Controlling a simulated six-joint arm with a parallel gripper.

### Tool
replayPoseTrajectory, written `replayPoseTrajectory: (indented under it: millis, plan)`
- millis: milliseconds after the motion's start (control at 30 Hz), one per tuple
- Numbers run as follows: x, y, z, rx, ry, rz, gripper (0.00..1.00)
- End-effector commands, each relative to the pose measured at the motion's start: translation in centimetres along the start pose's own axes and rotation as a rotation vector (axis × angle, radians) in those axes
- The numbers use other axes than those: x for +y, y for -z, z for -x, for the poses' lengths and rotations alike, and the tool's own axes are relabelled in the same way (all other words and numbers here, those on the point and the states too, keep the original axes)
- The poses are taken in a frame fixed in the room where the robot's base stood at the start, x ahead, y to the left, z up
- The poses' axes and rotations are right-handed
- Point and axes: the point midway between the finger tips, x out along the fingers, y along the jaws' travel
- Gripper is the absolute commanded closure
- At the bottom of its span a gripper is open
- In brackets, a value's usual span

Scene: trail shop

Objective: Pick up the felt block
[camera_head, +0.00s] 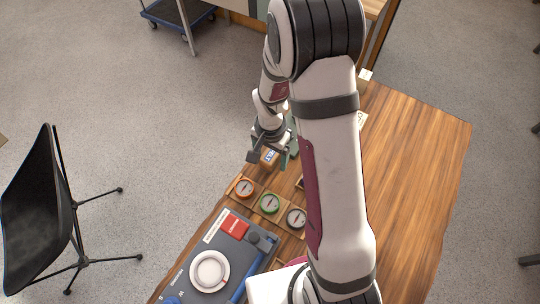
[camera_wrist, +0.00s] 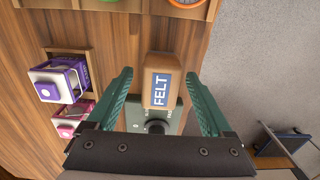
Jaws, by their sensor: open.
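The felt block (camera_wrist: 162,80) is a tan-brown block with a blue label reading FELT. In the wrist view it lies near the table edge, between and a little beyond the two green fingers. In the head view the block (camera_head: 269,158) shows partly, below my gripper. My gripper (camera_wrist: 165,100) is open, its fingers on either side of the block with a gap at each side. In the head view my gripper (camera_head: 270,152) is over the table's left edge, and my arm hides part of the area.
Three compasses, orange (camera_head: 244,187), green (camera_head: 269,203) and grey (camera_head: 296,217), sit in a wooden holder close by. Small purple (camera_wrist: 60,80) and pink lanterns stand left of the block.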

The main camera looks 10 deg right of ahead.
Motion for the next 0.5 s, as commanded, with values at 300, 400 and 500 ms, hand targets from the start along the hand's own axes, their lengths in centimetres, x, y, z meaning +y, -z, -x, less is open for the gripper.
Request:
replayPoseTrajectory:
  millis: [300, 400, 500]
  plan:
    - [-0.04, 0.02, -0.21, 0.001, 0.001, 0.000, 0.31]
    - [-0.04, 0.02, -0.20, 0.001, 0.001, 0.000, 0.49]
    - [-0.04, 0.01, -0.19, 0.001, 0.001, 0.000, 0.67]
